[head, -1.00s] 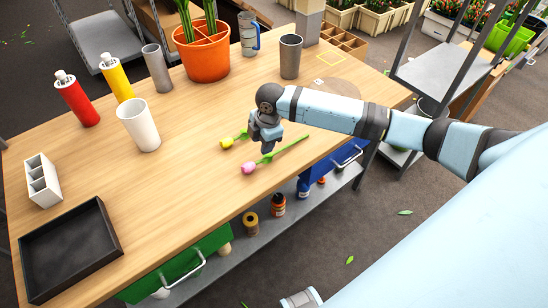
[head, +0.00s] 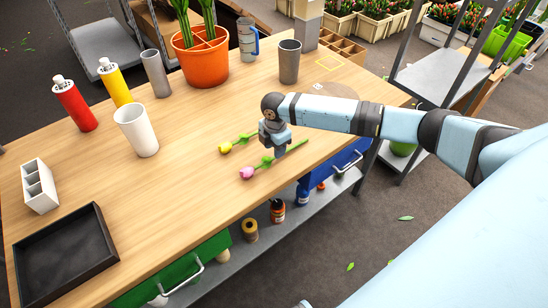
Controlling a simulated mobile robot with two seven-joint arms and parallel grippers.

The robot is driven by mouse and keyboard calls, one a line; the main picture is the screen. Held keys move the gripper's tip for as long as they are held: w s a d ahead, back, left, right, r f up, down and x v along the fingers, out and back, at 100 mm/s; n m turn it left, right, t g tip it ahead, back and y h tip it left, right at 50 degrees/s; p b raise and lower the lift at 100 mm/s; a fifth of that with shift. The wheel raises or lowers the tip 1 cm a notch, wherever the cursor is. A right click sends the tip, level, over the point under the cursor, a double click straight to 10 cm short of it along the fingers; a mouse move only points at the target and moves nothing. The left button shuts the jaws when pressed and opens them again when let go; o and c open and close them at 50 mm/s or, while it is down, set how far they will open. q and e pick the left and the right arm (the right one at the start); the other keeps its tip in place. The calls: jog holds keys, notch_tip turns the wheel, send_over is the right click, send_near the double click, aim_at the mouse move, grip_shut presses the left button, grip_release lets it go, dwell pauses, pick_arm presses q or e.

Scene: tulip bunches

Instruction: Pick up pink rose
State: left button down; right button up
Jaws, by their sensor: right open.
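A pink flower (head: 247,173) with a green stem lies on the wooden table near its front edge, its bloom to the left and its stem running up to the right. A yellow flower (head: 226,147) lies just behind it, roughly alongside. My right gripper (head: 278,150) is open, pointing down over the pink flower's stem, and hides part of it. I cannot tell whether the fingers touch the stem. My left gripper is out of view.
A white cup (head: 136,131), grey cups, a red bottle (head: 74,106), a yellow bottle (head: 115,84) and an orange pot (head: 203,62) stand toward the back. A black tray (head: 62,262) lies at left front. The table's middle is clear.

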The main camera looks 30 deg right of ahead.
notch_tip(320, 180, down, 4)
jog(key=shift+w+f, duration=0.1)
grip_shut()
dwell(0.7)
